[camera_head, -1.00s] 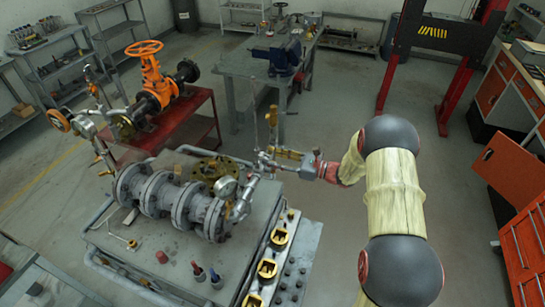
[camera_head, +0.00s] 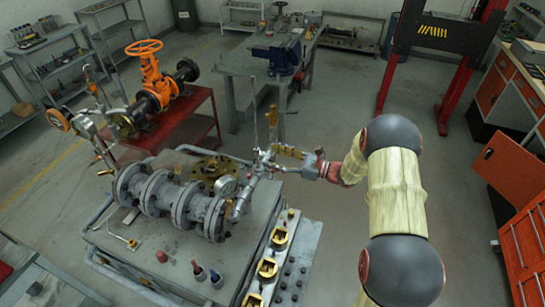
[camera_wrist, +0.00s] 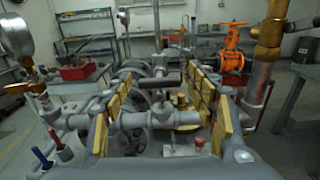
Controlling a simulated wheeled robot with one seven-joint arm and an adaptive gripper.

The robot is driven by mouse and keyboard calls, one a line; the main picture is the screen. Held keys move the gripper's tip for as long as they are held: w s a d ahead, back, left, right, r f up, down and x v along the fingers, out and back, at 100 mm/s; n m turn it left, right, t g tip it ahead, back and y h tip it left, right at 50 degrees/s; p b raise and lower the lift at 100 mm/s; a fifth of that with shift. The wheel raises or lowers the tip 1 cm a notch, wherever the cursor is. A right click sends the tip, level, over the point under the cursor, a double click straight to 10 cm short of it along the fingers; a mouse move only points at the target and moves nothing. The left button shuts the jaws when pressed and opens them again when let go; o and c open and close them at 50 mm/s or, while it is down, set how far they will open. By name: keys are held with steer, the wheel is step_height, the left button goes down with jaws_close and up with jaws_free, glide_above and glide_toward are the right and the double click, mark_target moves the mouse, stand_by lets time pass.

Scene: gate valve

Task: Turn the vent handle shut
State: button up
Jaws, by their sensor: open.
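The vent handle (camera_wrist: 160,83) is a small dark bar on a stem above a grey valve body (camera_wrist: 145,118). In the wrist view it lies crosswise between my gripper's yellow-padded fingers. My gripper (camera_wrist: 165,105) is open, with one finger on each side of the handle and valve. I cannot tell whether a pad touches the bar. In the head view my gripper (camera_head: 285,152) is at the right end of the flanged pipe assembly (camera_head: 170,198), where the handle is too small to make out.
A pressure gauge (camera_head: 225,186) stands close to my gripper, on the pipework. Upright brass-fitted pipe (camera_wrist: 270,40) rises beside the right finger. The orange gate valve (camera_head: 146,65) stands on a red table behind.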

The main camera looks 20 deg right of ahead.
steer(key=v, duration=1.1)
steer(key=shift+s+d, duration=0.1)
steer(key=shift+d, duration=0.05)
